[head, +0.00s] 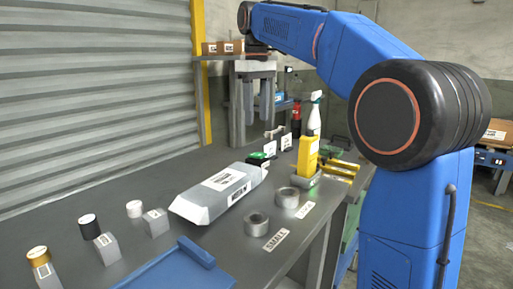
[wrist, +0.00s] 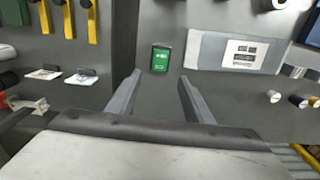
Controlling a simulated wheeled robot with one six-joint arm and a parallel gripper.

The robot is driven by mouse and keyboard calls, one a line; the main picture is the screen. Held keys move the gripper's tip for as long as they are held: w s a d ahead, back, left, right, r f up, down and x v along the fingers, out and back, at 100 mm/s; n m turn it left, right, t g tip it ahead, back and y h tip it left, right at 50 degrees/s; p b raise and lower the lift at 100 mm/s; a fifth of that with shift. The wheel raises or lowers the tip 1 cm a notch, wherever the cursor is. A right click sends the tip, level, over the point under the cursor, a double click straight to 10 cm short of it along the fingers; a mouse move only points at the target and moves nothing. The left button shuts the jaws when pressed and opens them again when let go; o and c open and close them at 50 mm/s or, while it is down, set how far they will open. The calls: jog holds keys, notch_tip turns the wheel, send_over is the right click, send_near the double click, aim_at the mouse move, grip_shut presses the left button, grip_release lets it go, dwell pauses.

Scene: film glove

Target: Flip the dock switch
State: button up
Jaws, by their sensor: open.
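My gripper (head: 257,108) hangs over the back of the grey bench, with its fingers apart and empty. In the wrist view my gripper (wrist: 159,76) points down at the bench, its two grey fingers spread. A small green-faced dark unit (wrist: 160,58) with pale markings lies just beyond the fingertips, apart from them. It also shows in the head view (head: 260,156), by the far end of the silver package. I cannot tell whether it is the dock switch. A yellow upright device (head: 308,154) sits in a grey-green holder (head: 306,180). No switch lever is clear.
The silver package (head: 212,196) with a white label lies on the bench (head: 150,182). Two grey rings (head: 257,223), a blue tray (head: 180,272), capped posts (head: 104,247) and yellow-handled tools (head: 342,168) stand around. A spray bottle (head: 315,113) stands behind. Bare bench lies at left.

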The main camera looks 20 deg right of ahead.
aim_at(257, 154)
notch_tip(257, 154, down, 11)
jog(key=shift+f, duration=0.1)
dwell(0.3)
jog(key=c, duration=1)
jog(key=shift+c, duration=0.2)
jog(key=shift+s, duration=0.1)
jog(key=shift+s+d+t+y, duration=0.2)
jog(key=shift+t+y, duration=0.2)
jog(key=shift+t, duration=0.2)
jog(key=shift+s+d+t+y, duration=0.1)
jog(key=shift+t+y, duration=0.3)
jog(key=shift+t, duration=0.15)
jog(key=shift+s+d+t+y, duration=0.1)
jog(key=shift+t+y, duration=0.3)
jog(key=shift+t, duration=0.15)
jog(key=shift+a, duration=0.1)
